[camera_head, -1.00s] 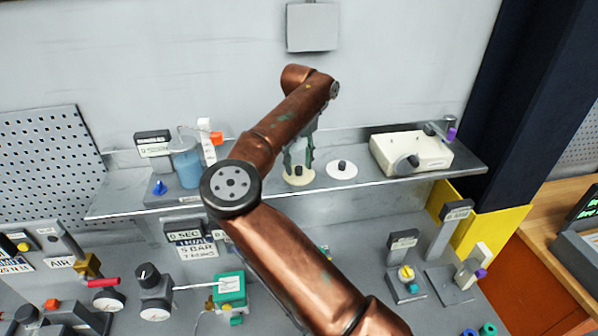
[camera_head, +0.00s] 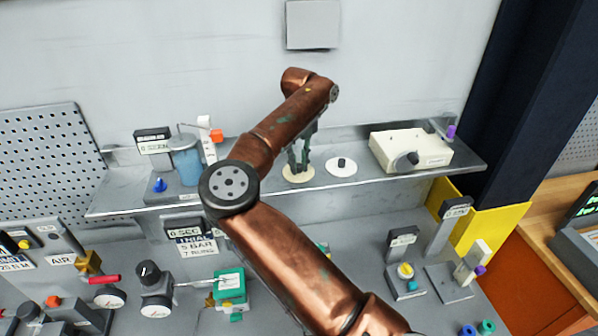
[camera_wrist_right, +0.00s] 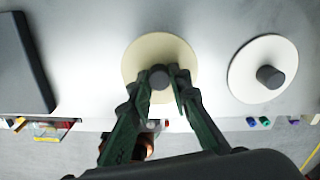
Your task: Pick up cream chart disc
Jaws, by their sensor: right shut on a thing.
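The cream chart disc (camera_head: 299,177) lies on the metal shelf, with a dark knob at its centre. In the right wrist view the cream disc (camera_wrist_right: 143,56) is flat, its knob (camera_wrist_right: 159,77) between my fingertips. My right gripper (camera_head: 300,165) reaches down from above and is shut on that knob. It also shows in the right wrist view (camera_wrist_right: 164,82), with green fingers on either side of the knob. A white disc (camera_head: 341,167) with a dark knob lies just to the right, apart from the cream one. My left gripper is not in view.
The shelf (camera_head: 240,187) also holds a cream box (camera_head: 411,151) at the right and a blue container (camera_head: 186,163) at the left. Below it, the bench carries valves, gauges and a green block (camera_head: 229,288).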

